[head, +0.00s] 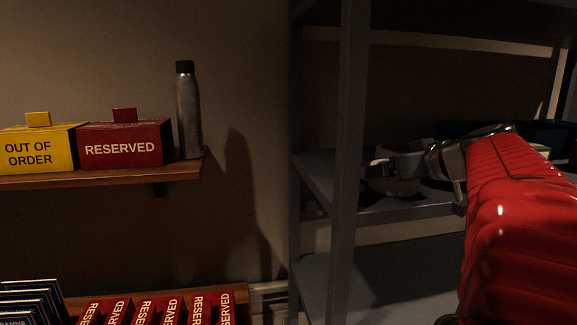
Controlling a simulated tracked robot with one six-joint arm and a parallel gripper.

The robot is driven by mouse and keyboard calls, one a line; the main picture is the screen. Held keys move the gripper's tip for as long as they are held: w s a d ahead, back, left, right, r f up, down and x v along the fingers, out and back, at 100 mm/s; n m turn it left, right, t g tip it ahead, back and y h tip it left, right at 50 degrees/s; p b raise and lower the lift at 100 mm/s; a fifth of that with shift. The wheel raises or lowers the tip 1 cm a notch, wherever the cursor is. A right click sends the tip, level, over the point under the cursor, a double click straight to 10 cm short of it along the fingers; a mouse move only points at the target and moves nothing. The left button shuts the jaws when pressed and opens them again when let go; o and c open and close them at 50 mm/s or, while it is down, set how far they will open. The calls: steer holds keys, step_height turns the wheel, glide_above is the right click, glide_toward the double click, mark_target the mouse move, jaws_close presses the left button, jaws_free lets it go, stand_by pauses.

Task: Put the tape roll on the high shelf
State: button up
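A pale rounded object (397,187), perhaps the tape roll, shows just below and behind my gripper at the middle shelf (375,213) of a grey metal rack. It is mostly covered and dim, so I cannot tell whether it is held or rests on the shelf. My gripper (378,172) reaches in from the right behind the rack's front post, close to or touching this object. Its finger gap is not clear. A higher shelf (440,18) of the rack crosses the top of the view.
The rack's upright post (347,130) stands just left of my gripper. A lower rack shelf (400,275) looks bare. Left, a wooden wall shelf (110,180) holds a yellow box (40,148), a red box (124,145) and a steel bottle (188,115). Several red signs (160,312) stand below.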

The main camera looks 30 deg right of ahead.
steer(key=o, duration=1.2)
steer(key=shift+f, duration=0.1)
steer(key=shift+s+r, duration=0.25)
steer(key=shift+s, duration=0.15)
steer(key=v, duration=1.1)
steer(key=shift+s, duration=0.1)
steer(key=shift+r, duration=0.1)
